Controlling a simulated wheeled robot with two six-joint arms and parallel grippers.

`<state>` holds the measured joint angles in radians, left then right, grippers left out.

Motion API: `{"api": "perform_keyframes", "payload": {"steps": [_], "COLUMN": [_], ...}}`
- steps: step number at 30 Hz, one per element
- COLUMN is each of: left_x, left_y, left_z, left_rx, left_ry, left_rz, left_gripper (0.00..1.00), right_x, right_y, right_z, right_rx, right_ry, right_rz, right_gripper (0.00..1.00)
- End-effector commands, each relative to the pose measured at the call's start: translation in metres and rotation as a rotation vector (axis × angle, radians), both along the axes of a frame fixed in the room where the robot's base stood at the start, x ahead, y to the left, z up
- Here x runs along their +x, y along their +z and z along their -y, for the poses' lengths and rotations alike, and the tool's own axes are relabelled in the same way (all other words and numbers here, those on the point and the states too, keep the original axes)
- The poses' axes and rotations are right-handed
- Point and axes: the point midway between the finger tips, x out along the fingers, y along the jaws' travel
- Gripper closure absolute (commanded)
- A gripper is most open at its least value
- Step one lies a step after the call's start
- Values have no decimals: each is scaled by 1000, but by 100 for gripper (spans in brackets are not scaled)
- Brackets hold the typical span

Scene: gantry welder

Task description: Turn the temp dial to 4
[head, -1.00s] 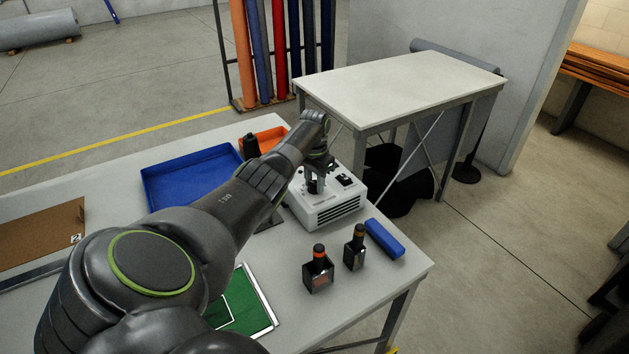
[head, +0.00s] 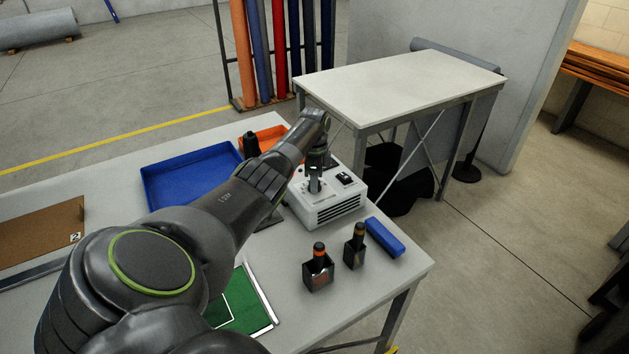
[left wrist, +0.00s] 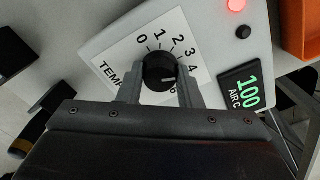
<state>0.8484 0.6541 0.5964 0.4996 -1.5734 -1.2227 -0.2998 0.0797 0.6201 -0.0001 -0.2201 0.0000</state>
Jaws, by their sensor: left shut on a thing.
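The temp dial is a round black knob (left wrist: 160,70) on a white label with the numbers 0 to 4 readable around it. The numbers past 4 are mostly hidden by a finger. My left gripper (left wrist: 160,82) is shut on the knob, one finger on each side. In the head view my left gripper (head: 315,184) reaches down onto the white welder box (head: 335,210). My right gripper is not in view.
Beside the dial are a green "100" display (left wrist: 242,92) and a lit red lamp (left wrist: 236,5). On the table stand two dark holders with bottles (head: 318,272), a blue block (head: 385,238), a blue tray (head: 190,205) and an orange bin (head: 268,137).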

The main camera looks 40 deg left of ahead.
Motion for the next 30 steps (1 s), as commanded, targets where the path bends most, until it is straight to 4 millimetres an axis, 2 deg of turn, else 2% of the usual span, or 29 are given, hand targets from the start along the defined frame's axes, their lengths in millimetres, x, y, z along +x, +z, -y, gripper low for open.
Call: {"api": "perform_keyframes", "payload": {"steps": [11,26,27,30], "left_x": [3,3,3,2], "left_y": [4,4,4,3], "left_z": [-1,-1,-1,-1], "left_rx": [2,3,3,3], "left_ry": [-136,-150,-150,-150], "left_rz": [10,10,10,8], "left_gripper": [91,91,63,50], "right_x": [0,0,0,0], "right_y": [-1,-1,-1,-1], "right_z": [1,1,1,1], "right_rx": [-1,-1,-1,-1], "right_ry": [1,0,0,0], "right_rz": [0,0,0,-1], "right_gripper": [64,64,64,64]}}
